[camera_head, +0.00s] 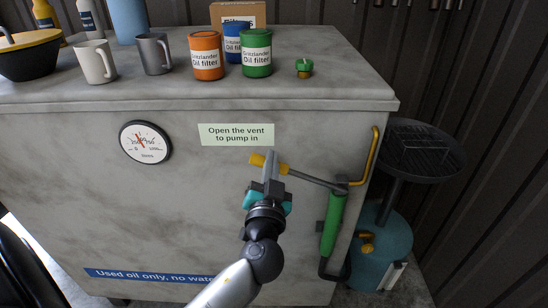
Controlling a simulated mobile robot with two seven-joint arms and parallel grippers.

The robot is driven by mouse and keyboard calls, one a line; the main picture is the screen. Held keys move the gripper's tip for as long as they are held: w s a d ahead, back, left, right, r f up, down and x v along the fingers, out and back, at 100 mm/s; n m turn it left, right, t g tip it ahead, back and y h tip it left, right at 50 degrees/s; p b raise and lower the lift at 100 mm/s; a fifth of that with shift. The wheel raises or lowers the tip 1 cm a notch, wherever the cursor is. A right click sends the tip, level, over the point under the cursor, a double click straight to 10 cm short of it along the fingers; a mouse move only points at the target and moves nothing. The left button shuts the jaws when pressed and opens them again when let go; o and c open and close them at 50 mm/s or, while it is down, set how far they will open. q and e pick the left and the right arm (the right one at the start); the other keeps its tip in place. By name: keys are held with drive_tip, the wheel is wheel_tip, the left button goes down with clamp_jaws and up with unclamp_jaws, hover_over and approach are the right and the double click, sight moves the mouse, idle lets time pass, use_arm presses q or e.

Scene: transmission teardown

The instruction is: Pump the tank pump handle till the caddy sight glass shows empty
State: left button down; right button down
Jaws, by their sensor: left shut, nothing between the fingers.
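The tank pump is a green cylinder (332,222) on the front right of the grey tank (110,215). Its grey lever handle (315,180) runs left from the pump top and ends in a yellow grip (257,160). My left gripper (270,160) is shut, with its fingers at the handle just by the yellow grip; I cannot tell whether they touch it. The teal caddy (378,248) stands on the floor to the right, with a black pan on top. My right gripper is not in view.
A yellow pipe (372,155) rises beside the pump. A label (236,134) reads "Open the vent to pump in". A dial gauge (145,142) is at left. Oil filters (206,56), mugs (96,62) and a green cap (304,68) stand on the tank top.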

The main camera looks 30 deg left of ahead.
use_arm(q)
drive_tip(key=shift+f, duration=0.1)
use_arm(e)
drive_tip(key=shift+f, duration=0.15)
